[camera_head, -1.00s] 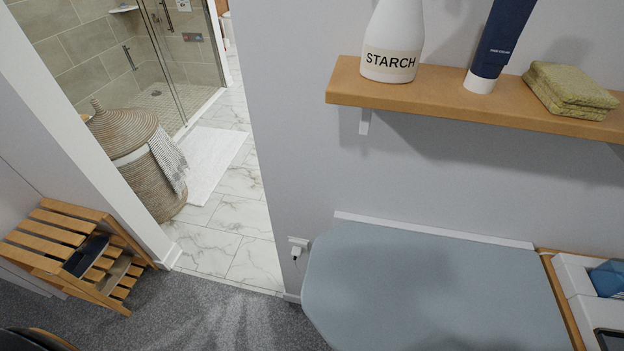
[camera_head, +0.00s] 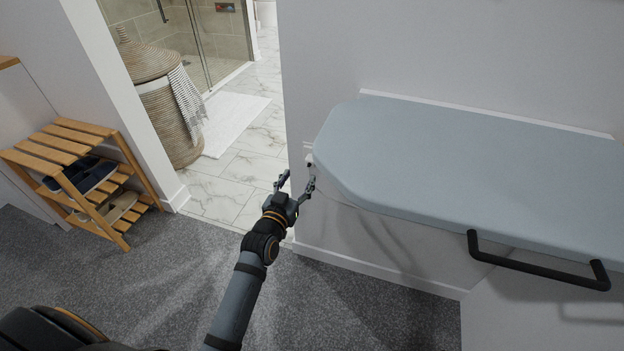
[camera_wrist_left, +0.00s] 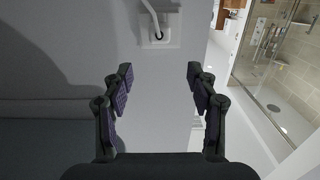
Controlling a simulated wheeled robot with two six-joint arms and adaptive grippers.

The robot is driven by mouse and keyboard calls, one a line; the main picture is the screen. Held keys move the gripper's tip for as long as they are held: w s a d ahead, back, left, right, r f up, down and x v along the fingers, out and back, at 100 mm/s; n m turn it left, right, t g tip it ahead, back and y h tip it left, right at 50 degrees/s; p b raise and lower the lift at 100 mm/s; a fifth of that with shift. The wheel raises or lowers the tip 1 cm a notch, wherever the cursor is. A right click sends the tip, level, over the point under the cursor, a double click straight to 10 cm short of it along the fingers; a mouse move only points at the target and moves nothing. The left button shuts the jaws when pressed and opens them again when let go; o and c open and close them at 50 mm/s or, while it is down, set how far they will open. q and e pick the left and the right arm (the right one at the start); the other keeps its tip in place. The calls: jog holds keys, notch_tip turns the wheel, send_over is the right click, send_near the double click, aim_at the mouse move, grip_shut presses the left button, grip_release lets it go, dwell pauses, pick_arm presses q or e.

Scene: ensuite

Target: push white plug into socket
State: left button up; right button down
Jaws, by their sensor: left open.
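The white plug (camera_wrist_left: 157,34) sits at the white wall socket (camera_wrist_left: 160,42) near the top of the left wrist view, with its white cable running to the picture's top edge. I cannot tell how deep the plug is in the socket. In the head view the socket area (camera_head: 309,160) is small, beside the ironing board's rounded end and partly crowded by the gripper. My left gripper (camera_head: 297,183) is open and empty in front of it. In the left wrist view its fingers (camera_wrist_left: 159,75) stand apart, with the plug beyond the gap between them. My right gripper is not in view.
The blue-grey ironing board (camera_head: 450,165) juts out just right of the socket, with a black handle (camera_head: 535,268) below. A doorway to the tiled bathroom opens at left. A wooden shoe rack (camera_head: 75,150) and a wicker basket (camera_head: 172,115) stand left. Grey carpet lies clear.

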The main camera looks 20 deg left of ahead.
aim_at(310, 160)
pick_arm(q)
jog(key=w, duration=0.2)
jog(key=w+b, duration=0.1)
jog(key=w, duration=0.4)
jog(key=shift+d+f+b, duration=0.15)
jog(key=shift+f+b, duration=0.15)
jog(key=shift+f, duration=0.05)
jog(key=w, duration=0.1)
jog(key=w+b, duration=0.1)
jog(key=w, duration=0.1)
jog(key=shift+f, duration=0.2)
jog(key=shift+w, duration=0.35)
jog(key=shift+r, duration=0.1)
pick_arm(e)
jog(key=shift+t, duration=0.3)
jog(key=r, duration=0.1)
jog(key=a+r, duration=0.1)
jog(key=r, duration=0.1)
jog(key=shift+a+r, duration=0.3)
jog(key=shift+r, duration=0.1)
pick_arm(q)
jog(key=shift+c, duration=0.2)
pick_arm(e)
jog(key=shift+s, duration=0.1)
pick_arm(q)
grip_shut()
